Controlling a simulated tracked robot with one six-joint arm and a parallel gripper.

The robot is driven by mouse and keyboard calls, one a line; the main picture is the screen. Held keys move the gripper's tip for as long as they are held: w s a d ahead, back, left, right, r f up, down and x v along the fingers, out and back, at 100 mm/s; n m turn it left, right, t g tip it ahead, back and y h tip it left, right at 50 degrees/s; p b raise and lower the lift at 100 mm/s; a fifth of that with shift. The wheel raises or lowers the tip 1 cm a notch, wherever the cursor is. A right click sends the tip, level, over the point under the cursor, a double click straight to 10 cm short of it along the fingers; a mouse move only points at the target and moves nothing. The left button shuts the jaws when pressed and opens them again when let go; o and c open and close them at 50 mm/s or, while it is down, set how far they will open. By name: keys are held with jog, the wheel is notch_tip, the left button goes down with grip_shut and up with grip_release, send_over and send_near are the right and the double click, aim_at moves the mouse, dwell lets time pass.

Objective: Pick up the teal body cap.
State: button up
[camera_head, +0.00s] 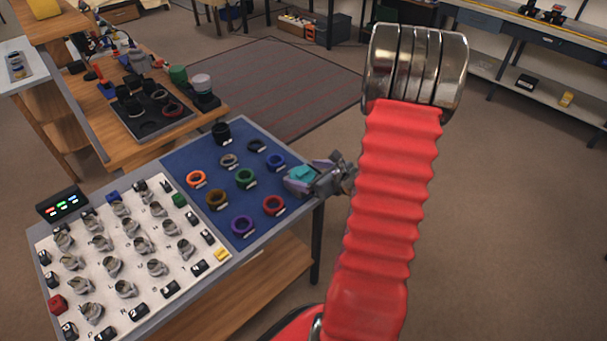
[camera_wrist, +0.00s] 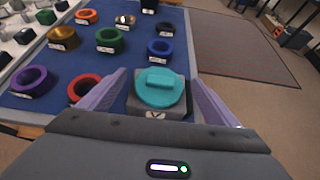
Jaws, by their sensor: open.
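The teal body cap (camera_wrist: 160,88) is a round disc with a raised bar across its top. It sits on a dark grey block with a white mark on its front, at the right edge of the blue mat (camera_wrist: 125,75). My gripper (camera_wrist: 160,92) is open, with one purple finger on each side of the cap and block. No contact with the cap is clear. In the head view, the teal cap (camera_head: 302,173) shows between the fingers of my gripper (camera_head: 300,180), partly hidden by them.
Coloured rings stand on the mat near my gripper, including a red ring (camera_wrist: 84,88), a blue ring (camera_wrist: 160,48) and a green ring (camera_wrist: 110,40). A white board (camera_head: 130,250) with several grey parts lies to the left. Open floor lies beyond the table's right edge.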

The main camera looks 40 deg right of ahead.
jog(key=shift+c, duration=0.3)
jog(key=c, duration=1.1)
